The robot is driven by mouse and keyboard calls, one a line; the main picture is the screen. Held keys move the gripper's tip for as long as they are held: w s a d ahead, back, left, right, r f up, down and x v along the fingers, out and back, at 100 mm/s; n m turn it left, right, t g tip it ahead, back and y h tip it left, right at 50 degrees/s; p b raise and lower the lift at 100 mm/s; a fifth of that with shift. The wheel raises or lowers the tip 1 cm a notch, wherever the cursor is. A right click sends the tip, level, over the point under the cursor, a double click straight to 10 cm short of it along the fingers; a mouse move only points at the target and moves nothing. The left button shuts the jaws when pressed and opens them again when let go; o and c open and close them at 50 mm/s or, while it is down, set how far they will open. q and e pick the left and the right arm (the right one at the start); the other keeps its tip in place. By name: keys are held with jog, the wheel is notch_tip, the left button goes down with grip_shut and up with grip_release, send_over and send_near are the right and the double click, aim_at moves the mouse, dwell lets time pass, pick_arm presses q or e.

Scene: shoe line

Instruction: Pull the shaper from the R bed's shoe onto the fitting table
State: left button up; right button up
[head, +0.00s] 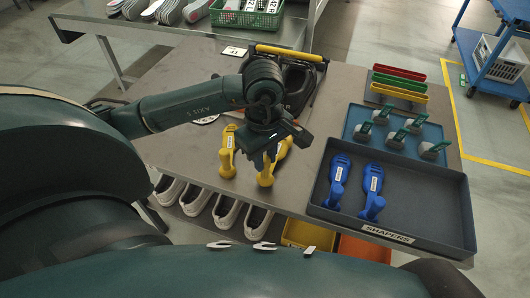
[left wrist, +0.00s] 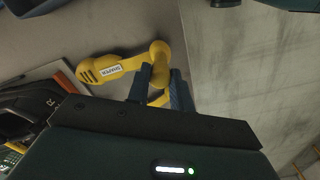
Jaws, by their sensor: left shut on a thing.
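Two yellow shapers are at the near left part of the metal fitting table (head: 185,75) in the head view. My left gripper (head: 266,156) points down and is shut on the right yellow shaper (head: 268,174), whose upper part is partly hidden by the fingers. In the left wrist view, a labelled yellow shaper (left wrist: 112,67) shows at the fingers, with yellow also between them. I cannot tell whether the held one touches the table. A dark bed (head: 299,80) is partly hidden behind my arm. My right gripper is not in view.
A dark tray labelled SHAPERS (head: 440,222) holds two blue shapers (head: 339,180). A blue tray (head: 353,121) holds several green-and-grey tools. Red, green and yellow bars (head: 399,84) lie behind. White shoes (head: 227,212) stand below the table's near edge. A blue cart (head: 480,45) stands far right.

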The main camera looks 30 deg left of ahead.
pick_arm(q)
jog(key=shift+f, duration=0.2)
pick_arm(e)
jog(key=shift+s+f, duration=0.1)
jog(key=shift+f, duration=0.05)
pick_arm(q)
jog(key=o, duration=0.9)
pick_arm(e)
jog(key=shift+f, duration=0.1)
pick_arm(q)
jog(key=shift+r, duration=0.1)
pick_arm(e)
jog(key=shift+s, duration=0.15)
pick_arm(q)
jog(key=shift+r+p, duration=2.75)
jog(key=shift+r, duration=1.7)
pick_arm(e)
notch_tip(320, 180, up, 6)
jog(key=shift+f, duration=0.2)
pick_arm(q)
jog(key=shift+d, duration=0.1)
